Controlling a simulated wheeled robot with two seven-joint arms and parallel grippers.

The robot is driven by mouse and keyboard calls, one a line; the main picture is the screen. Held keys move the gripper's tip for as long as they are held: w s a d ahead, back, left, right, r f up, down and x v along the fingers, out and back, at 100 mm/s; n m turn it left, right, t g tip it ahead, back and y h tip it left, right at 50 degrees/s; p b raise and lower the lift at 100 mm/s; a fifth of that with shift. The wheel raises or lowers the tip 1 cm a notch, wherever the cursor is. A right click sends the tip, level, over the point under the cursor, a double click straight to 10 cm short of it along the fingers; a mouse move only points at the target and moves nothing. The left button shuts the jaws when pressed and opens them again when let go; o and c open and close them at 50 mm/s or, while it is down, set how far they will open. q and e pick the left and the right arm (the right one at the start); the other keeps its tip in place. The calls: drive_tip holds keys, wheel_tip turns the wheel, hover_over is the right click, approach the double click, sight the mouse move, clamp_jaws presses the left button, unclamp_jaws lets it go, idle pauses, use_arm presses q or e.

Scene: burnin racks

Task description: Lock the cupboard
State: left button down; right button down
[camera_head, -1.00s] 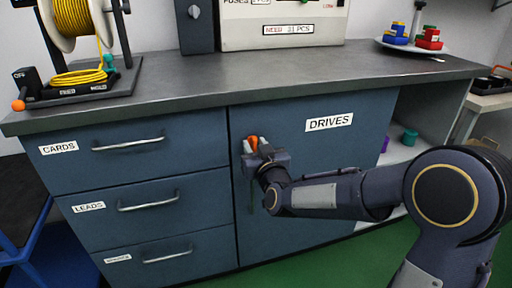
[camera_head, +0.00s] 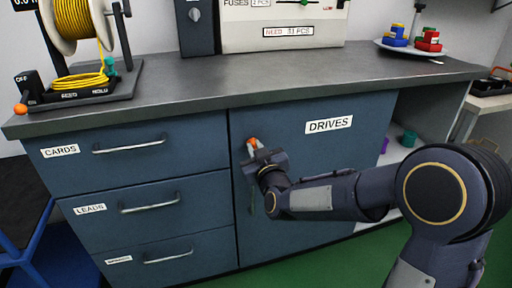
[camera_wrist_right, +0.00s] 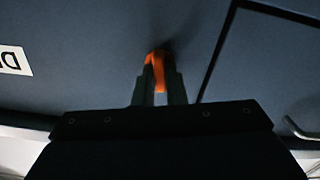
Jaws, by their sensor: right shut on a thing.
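The cupboard door (camera_head: 320,190), blue and labelled DRIVES, is closed flush in the bench front, right of the drawers. A small orange key or knob (camera_head: 253,142) sits near the door's upper left edge. My right gripper (camera_head: 254,150) is at it, its fingers shut on the orange piece. In the right wrist view the orange piece (camera_wrist_right: 158,72) shows between the two dark fingers, against the door. The gripper looks tilted in the head view. Where the orange piece meets the door is partly hidden. My left gripper is not in view.
Three drawers with bar handles, CARDS (camera_head: 130,145), LEADS and a lower one, are left of the door. The grey worktop (camera_head: 240,85) carries a yellow cable reel (camera_head: 75,20), a panel box and a plate of coloured parts. An open shelf (camera_head: 405,145) is at right.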

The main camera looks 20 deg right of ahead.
drive_tip(key=shift+a+f+n+p, duration=0.1)
drive_tip(key=shift+n+p, duration=1.15)
drive_tip(key=shift+n, duration=2.6)
drive_tip(key=shift+a+f+n+p, duration=0.1)
drive_tip(key=shift+n+p, duration=1.15)
drive_tip(key=shift+n, duration=2.6)
drive_tip(key=c, duration=1.5)
unclamp_jaws()
drive_tip(key=s+p, duration=0.1)
drive_tip(key=s, duration=0.6)
drive_tip(key=shift+s+d, duration=0.15)
drive_tip(key=shift+s, duration=0.25)
